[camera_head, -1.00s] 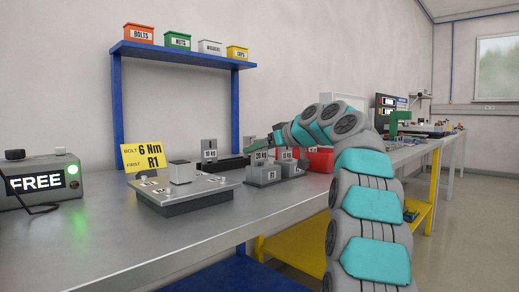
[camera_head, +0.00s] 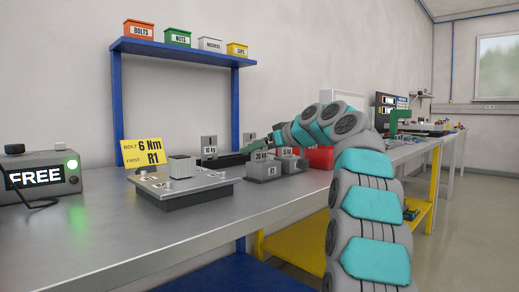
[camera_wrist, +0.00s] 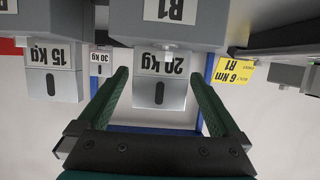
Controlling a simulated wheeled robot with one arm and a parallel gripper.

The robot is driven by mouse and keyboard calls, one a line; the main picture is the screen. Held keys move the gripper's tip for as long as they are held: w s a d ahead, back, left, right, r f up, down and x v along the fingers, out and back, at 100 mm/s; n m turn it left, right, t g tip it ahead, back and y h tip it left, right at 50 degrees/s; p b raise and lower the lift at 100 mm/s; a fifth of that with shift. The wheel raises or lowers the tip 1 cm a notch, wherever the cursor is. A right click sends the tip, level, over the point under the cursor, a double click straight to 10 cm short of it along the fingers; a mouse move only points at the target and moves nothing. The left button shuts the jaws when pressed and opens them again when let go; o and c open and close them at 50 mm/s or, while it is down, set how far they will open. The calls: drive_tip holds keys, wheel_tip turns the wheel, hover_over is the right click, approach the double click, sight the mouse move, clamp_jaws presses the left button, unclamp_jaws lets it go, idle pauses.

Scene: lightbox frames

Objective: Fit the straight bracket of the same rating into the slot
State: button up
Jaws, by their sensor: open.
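In the wrist view, which is upside down, a grey bracket labelled "20 Kg" (camera_wrist: 160,85) stands between the two dark green fingers of my open gripper (camera_wrist: 160,76). I cannot tell whether they touch it. A bracket labelled "15 Kg" (camera_wrist: 52,78) is to the left and a smaller "30 kg" one (camera_wrist: 101,62) is farther off. A grey plate (camera_head: 205,184) with a raised block lies nearer. I cannot make out the slot clearly.
A yellow sign (camera_head: 142,152) reads "6 Nm R1". A grey box (camera_head: 42,178) shows "FREE" with a green light. Another labelled bracket (camera_head: 209,147) stands behind the plate. A red bin (camera_head: 320,158) is right of the brackets. The bench front (camera_head: 110,250) is clear.

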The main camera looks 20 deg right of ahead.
drive_tip(key=v, duration=0.7)
drive_tip(key=shift+s+r, duration=0.15)
drive_tip(key=shift+s, duration=0.2)
drive_tip(key=shift+d, duration=0.1)
